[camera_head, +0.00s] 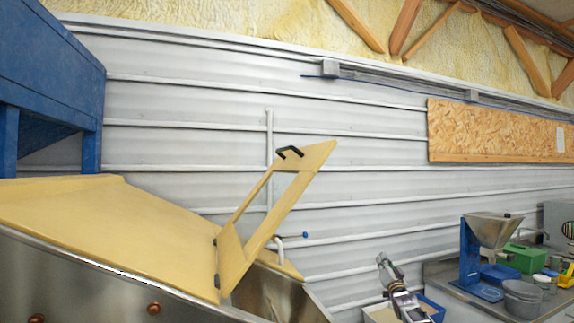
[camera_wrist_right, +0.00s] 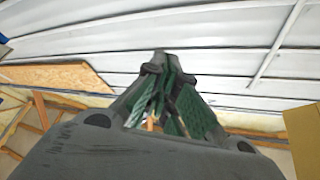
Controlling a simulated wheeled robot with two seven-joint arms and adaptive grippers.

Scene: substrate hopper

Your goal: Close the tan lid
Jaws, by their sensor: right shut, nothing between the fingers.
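The tan lid (camera_head: 272,216) stands open, tilted up and leaning to the right above the steel hopper (camera_head: 281,289). Its black handle (camera_head: 289,152) is near its upper end, and dark hinges show at its lower left edge. My right gripper (camera_head: 382,261) is low and to the right of the lid, apart from it, pointing up. In the wrist view its green-padded fingers (camera_wrist_right: 162,58) meet at the tips, shut and empty. A tan piece (camera_wrist_right: 303,135) shows at the right edge there; I cannot tell whether it is the lid. My left gripper is out of view.
The fixed tan cover (camera_head: 100,220) slopes left of the lid, below a blue structure (camera_head: 60,75). A ribbed white wall (camera_head: 370,150) stands behind. At right, a bench holds a small blue-framed funnel (camera_head: 490,230), grey tubs (camera_head: 522,298) and a green box (camera_head: 525,258).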

